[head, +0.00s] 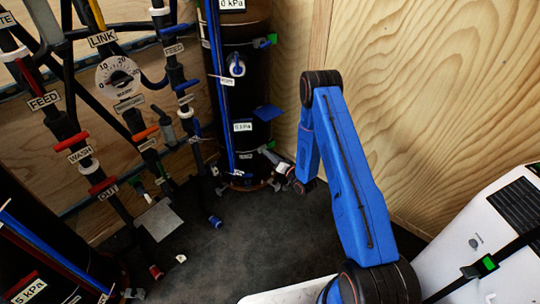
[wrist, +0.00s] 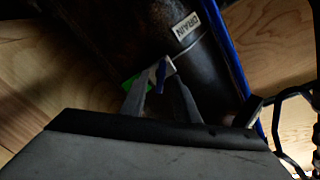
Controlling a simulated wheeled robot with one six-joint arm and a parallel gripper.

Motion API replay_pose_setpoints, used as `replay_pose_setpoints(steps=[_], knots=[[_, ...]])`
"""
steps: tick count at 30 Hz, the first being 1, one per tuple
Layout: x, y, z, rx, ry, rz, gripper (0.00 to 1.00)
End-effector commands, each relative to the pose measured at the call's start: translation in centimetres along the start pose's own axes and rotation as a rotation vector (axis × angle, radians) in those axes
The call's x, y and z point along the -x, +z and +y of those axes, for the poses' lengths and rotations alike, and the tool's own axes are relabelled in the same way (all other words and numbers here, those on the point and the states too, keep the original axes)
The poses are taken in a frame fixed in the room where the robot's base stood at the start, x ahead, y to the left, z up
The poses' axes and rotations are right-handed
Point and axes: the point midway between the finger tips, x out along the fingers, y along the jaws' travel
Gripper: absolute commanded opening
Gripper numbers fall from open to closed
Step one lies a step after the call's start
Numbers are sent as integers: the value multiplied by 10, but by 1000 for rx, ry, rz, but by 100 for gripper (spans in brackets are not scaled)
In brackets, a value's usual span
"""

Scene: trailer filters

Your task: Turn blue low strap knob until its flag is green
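The dark cylinder (head: 228,100) stands in the corner in the head view, with a lower strap near its foot. In the wrist view the blue knob (wrist: 161,73) sits on a pale mount beside the DRAIN label (wrist: 186,26). My gripper (wrist: 163,78) has one finger on each side of the knob, with a small gap visible. Contact is not clear. In the head view my gripper (head: 284,171) is small at the cylinder's lower right.
A hose panel with a dial (head: 118,77) and several coloured handles stands left. Another dark cylinder (head: 50,255) is at lower left. A white case (head: 490,240) with a green-marked buckle is at right. Plywood walls close in behind. Dark floor is open in the middle.

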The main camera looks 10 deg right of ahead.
Motion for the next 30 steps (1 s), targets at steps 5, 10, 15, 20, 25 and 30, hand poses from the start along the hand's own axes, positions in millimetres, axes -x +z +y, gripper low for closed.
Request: replay_pose_setpoints(steps=[5,10,15,20,25,30], knots=[[23,0,2,-1,4,0,28],[56,0,2,-2,4,0,28],[90,0,1,-2,4,0,28],[122,0,1,-2,4,1,28],[150,0,2,-2,4,1,28],[166,0,1,-1,3,0,28]])
